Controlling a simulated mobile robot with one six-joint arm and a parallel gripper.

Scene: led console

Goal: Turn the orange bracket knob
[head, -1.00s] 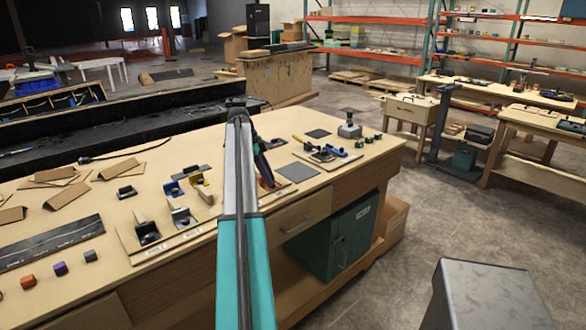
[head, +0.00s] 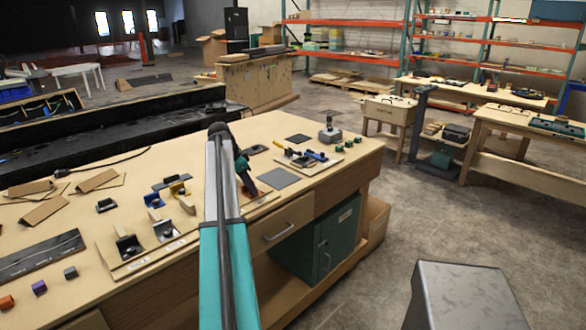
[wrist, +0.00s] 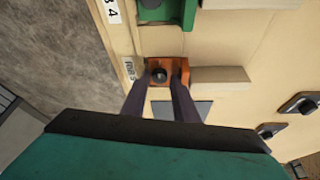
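The orange bracket (wrist: 165,66) lies on the light wooden bench and shows in the upper middle of the wrist view. Its dark round knob (wrist: 159,75) faces the camera. My gripper (wrist: 164,78) has its two dark fingers apart, reaching over the bracket, with the knob between their tips in the picture. I cannot tell whether either finger touches the knob. In the head view, my gripper (head: 248,184) points down at the bench just right of my arm, and the bracket is mostly hidden there.
A green bracket (wrist: 163,12) sits beside the orange one. A grey square plate (wrist: 181,109) lies close by, partly behind the fingers. In the head view, blue and yellow brackets stand left of my arm, and a grey device (head: 329,135) stands near the bench's far right corner.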

